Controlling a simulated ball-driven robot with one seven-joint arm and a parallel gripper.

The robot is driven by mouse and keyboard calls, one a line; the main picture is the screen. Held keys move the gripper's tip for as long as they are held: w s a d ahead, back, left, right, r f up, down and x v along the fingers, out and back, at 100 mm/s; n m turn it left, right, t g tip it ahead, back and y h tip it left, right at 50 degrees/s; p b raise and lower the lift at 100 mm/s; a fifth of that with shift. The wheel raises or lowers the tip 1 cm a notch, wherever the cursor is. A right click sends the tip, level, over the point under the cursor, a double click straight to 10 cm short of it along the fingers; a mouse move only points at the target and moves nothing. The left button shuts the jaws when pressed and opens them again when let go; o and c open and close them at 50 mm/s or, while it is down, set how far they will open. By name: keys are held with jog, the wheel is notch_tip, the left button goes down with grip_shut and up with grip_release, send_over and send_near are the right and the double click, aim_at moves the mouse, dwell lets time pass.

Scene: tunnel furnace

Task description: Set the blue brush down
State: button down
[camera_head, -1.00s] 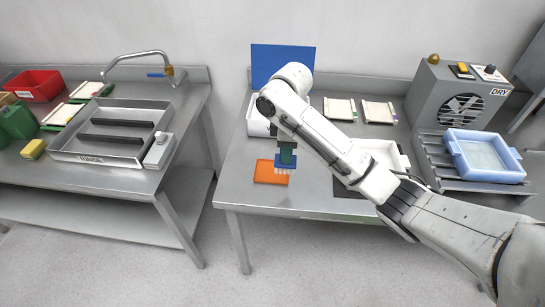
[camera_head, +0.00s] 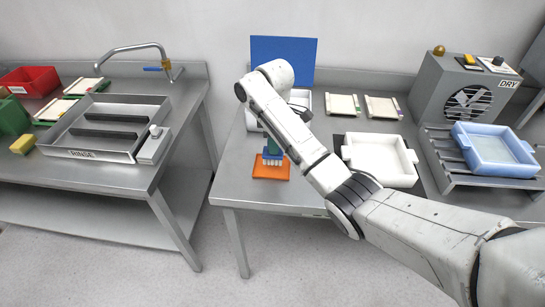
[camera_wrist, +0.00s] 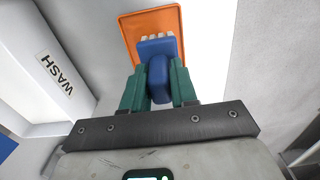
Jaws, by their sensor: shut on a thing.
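The blue brush (camera_head: 272,154) has pale bristles and is in my gripper (camera_head: 275,145). In the head view its bristles point down over the orange mat (camera_head: 271,171), at or just above its surface; I cannot tell whether they touch. In the wrist view the green fingers (camera_wrist: 158,85) are shut on the brush's blue handle (camera_wrist: 159,78), and the brush head (camera_wrist: 157,47) with its bristles lies over the orange mat (camera_wrist: 133,32). My arm hides part of the area behind the gripper.
A white bin marked WASH (camera_wrist: 45,60) stands close beside the gripper. A blue board (camera_head: 284,55) rises behind. A white tray (camera_head: 380,158) and pale blue tray (camera_head: 495,150) stand to the right, by a grey DRY unit (camera_head: 455,90). A RINSE basin (camera_head: 92,155) is on the left table.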

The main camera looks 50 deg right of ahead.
jog(key=shift+w+d+f, duration=0.15)
jog(key=shift+w+f, duration=0.35)
jog(key=shift+f+p, duration=0.45)
jog(key=shift+f, duration=1.1)
jog(key=shift+f, duration=0.15)
jog(key=c, duration=0.9)
grip_release()
notch_tip(320, 180, up, 11)
jog(key=shift+r+p, duration=0.15)
jog(key=shift+p, duration=0.6)
jog(key=shift+r+p, duration=0.55)
